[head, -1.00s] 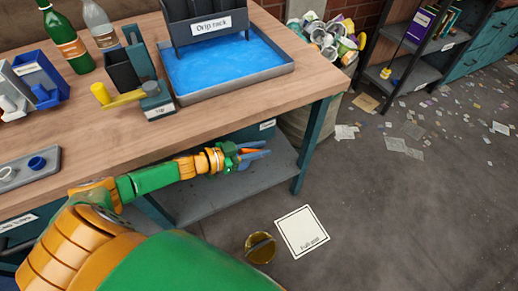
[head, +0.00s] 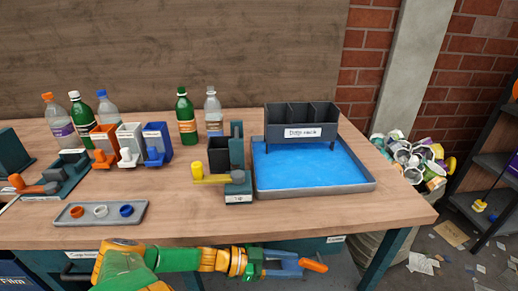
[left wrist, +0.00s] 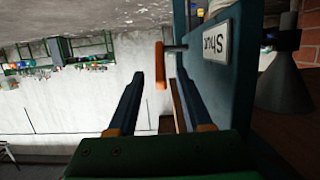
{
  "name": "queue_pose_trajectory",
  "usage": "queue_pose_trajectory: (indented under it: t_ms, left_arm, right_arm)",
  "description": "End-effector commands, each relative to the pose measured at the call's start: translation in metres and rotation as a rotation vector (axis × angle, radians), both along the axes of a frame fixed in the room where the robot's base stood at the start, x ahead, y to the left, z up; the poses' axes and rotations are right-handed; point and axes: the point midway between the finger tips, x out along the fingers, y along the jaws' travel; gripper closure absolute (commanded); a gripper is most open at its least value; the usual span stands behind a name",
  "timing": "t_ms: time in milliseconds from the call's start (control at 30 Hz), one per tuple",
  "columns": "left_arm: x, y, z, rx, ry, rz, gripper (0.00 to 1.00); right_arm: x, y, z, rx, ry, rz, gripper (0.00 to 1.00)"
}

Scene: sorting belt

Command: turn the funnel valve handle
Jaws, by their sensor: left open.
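The orange valve handle (left wrist: 161,75) stands out on a short stem from a dark teal panel with a "Shut" label (left wrist: 215,43) in the left wrist view. A dark grey funnel (left wrist: 287,85) is at the right of that view. In the head view the handle (head: 314,265) shows below the bench front edge, near a small label. My left gripper (head: 298,268) is open beside the handle. In the left wrist view its fingers (left wrist: 159,78) lie either side of the handle, with visible gaps. I cannot tell any contact. My right gripper is not in view.
The workbench (head: 330,222) edge runs just above my left arm. On it are a drip rack (head: 300,130) in a blue-floored tray (head: 312,188), bottles, coloured bins and a cap tray (head: 100,218). A bin of cans (head: 410,160) stands at the right.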

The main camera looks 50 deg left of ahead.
Motion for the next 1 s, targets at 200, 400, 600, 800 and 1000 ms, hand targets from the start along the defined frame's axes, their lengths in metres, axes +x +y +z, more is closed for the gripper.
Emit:
queue_pose_trajectory:
  t_ms: [200,400,600,800,1000]
  left_arm:
    - [-0.039,0.028,0.000,0.004,0.006,0.001,0.50]
    - [-0.060,0.044,0.000,0.002,0.001,0.001,0.50]
    - [-0.065,0.048,0.000,0.001,-0.001,0.000,0.50]
    - [-0.065,0.048,0.000,0.001,-0.001,0.000,0.50]
    - [-0.065,0.049,-0.004,0.006,0.003,0.009,0.50]
  right_arm:
    - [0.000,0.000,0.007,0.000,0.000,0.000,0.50]
    - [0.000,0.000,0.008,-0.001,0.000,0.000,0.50]
    - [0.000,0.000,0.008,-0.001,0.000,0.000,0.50]
    - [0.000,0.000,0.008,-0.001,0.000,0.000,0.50]
    - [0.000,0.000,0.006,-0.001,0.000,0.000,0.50]
